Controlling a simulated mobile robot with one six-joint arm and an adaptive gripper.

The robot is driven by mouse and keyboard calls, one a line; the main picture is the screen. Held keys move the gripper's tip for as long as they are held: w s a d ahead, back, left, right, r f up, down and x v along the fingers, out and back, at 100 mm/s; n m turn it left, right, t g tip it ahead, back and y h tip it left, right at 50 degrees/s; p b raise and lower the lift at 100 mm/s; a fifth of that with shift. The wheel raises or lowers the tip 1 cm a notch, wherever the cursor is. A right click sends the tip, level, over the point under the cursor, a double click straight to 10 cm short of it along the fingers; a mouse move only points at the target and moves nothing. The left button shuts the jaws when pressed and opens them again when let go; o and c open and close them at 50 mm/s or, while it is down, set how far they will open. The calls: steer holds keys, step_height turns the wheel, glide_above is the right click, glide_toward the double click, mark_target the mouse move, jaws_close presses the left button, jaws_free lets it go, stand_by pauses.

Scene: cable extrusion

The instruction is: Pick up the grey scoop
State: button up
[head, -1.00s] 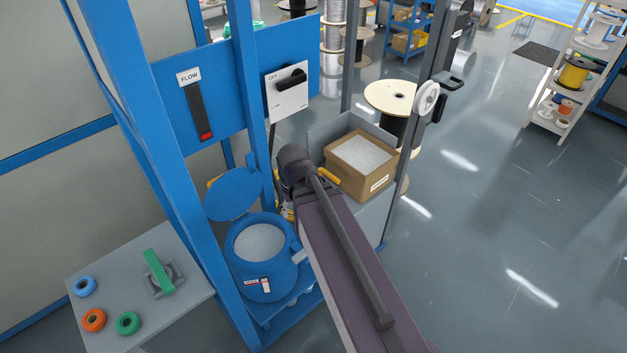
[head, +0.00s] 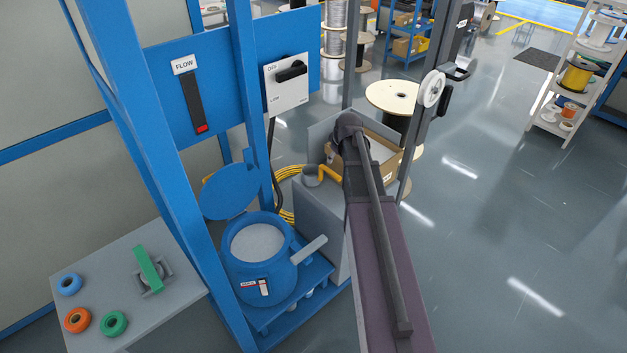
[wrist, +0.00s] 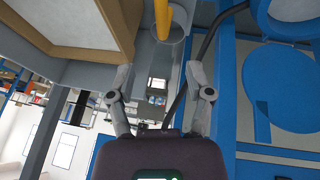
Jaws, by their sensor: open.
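The grey scoop (head: 311,176) has a round grey cup and a yellow handle. In the head view it sits on the grey stand beside the cardboard box, with my arm just right of it. In the wrist view its yellow handle (wrist: 162,20) runs down from the top edge to the round grey cup. My gripper (wrist: 160,72) is open with nothing between its fingers. In the picture, the scoop lies above and between the fingertips; I cannot tell the distance. In the head view my arm hides the gripper.
The cardboard box (head: 398,163) of pale pellets is partly behind my arm. A blue hopper (head: 262,272) with a raised lid (head: 231,191) stands to the left. A blue post (head: 250,95) and grey post (head: 425,120) flank the area. A side table (head: 105,262) is at lower left.

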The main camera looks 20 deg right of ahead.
mark_target(329, 169)
stand_by(0.3)
steer(key=b+x, duration=0.7)
steer(key=x, duration=0.1)
steer(key=shift+w+f+b, duration=0.15)
steer(key=shift+f+b, duration=0.15)
steer(key=shift+b, duration=0.1)
stand_by(0.5)
steer(key=shift+b+x, duration=2.35)
steer(key=shift+x, duration=0.2)
steer(key=shift+w+a, duration=0.1)
steer(key=shift+w, duration=0.05)
steer(key=shift+r, duration=0.1)
jaws_close()
